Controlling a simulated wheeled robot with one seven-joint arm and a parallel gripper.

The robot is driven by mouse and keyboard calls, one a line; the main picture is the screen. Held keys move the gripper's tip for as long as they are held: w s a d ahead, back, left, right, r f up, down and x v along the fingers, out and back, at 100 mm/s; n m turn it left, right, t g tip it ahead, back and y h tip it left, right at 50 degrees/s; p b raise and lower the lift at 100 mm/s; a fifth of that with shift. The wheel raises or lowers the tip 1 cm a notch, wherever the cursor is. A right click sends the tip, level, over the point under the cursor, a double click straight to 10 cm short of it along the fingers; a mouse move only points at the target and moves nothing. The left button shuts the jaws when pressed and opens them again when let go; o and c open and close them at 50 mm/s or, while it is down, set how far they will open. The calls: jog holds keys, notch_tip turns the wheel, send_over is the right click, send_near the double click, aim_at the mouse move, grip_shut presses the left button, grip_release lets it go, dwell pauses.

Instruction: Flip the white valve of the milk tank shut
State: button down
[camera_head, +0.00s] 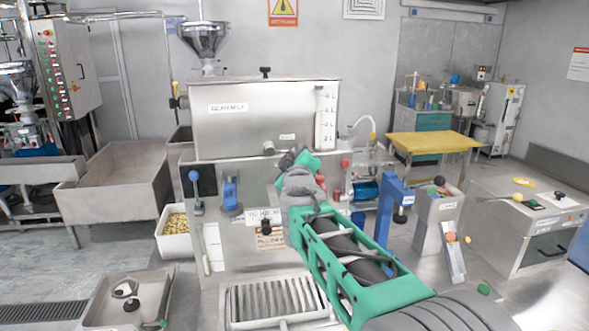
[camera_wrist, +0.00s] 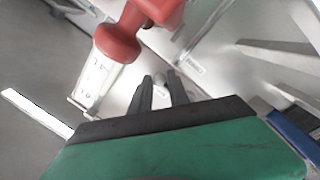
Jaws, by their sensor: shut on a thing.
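The milk tank (camera_head: 262,122) is a steel box with a "BEAN MILK" label, on top of the steel machine. My gripper (camera_head: 290,158) is at the tank's lower front, right of centre, and my arm hides part of the front there. In the wrist view my gripper (camera_wrist: 160,85) has its two dark fingers close together, shut on the small pale handle of the white valve (camera_wrist: 160,80). Most of the valve is hidden by the fingers, and its angle cannot be told. In the head view I cannot make out the valve behind my gripper.
A red knobbed part (camera_wrist: 128,38) hangs close above the fingers in the wrist view. A gauge strip (camera_head: 326,118) is on the tank's right end. A blue-handled lever (camera_head: 194,180) and a blue part (camera_head: 230,192) are on the front at left. A blue post (camera_head: 386,205) stands at right.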

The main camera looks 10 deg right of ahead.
jog(key=shift+r+n+b, duration=0.45)
jog(key=shift+r+n, duration=0.15)
jog(key=shift+r, duration=0.3)
jog(key=c, duration=1.3)
grip_release()
jog(key=shift+f, duration=0.15)
jog(key=shift+o, duration=0.2)
jog(key=shift+a+f, duration=0.1)
jog(key=s+a+b, duration=0.1)
jog(key=s+b, duration=0.1)
jog(key=s, duration=0.5)
jog(key=shift+s+f, duration=0.2)
jog(key=shift+s, duration=0.2)
jog(key=shift+d, duration=0.1)
